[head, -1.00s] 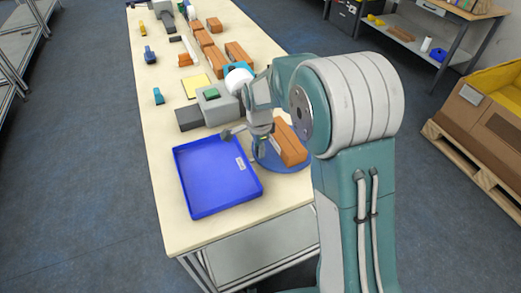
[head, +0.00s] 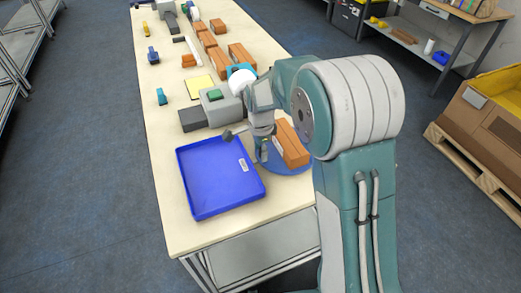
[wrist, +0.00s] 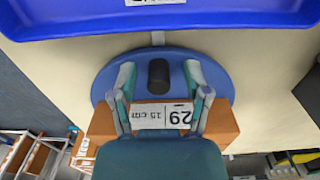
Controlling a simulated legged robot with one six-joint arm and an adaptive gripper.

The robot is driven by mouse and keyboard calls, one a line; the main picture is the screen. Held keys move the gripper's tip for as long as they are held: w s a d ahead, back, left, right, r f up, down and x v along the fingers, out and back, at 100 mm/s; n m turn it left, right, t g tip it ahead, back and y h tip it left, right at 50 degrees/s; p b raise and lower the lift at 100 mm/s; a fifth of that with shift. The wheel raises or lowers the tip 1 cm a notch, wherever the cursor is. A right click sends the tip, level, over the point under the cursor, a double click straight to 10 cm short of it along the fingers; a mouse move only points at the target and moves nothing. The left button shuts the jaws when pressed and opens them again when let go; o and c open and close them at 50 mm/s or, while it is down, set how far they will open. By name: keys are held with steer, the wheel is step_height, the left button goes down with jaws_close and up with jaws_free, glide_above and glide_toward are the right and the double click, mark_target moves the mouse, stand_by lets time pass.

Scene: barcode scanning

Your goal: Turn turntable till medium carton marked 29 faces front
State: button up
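The medium carton (head: 293,148), brown with a white label, stands on the blue round turntable (head: 290,168) at the table's near right. In the wrist view the carton (wrist: 221,124) shows its label, reading 29 and 15 cm upside down, partly behind my gripper. A dark upright knob (wrist: 158,74) stands on the turntable (wrist: 158,55) beside the carton. My gripper (wrist: 159,78) is open, with one finger on each side of the knob and a visible gap to it. In the head view my gripper (head: 263,150) is over the turntable's left part.
A blue tray (head: 222,178) lies just left of the turntable. A grey device with a green top (head: 216,97), a yellow pad (head: 199,87) and several brown cartons (head: 217,60) are farther back. Bare table lies in front of the turntable.

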step_height(320, 180, up, 12)
stand_by(0.6)
steer(key=s+d+r+n+t, duration=0.2)
steer(key=s+d+n, duration=0.1)
steer(key=s, duration=0.5)
steer(key=s+d+r+n+t, duration=0.1)
steer(key=s+d+n, duration=0.3)
steer(key=s, duration=0.5)
steer(key=s+d+r+n+t, duration=0.2)
steer(key=s+d+r+n, duration=0.1)
steer(key=s+n, duration=0.4)
steer(key=shift+s+d+r+t, duration=0.3)
steer(key=shift+s+r, duration=0.2)
steer(key=shift+s, duration=0.6)
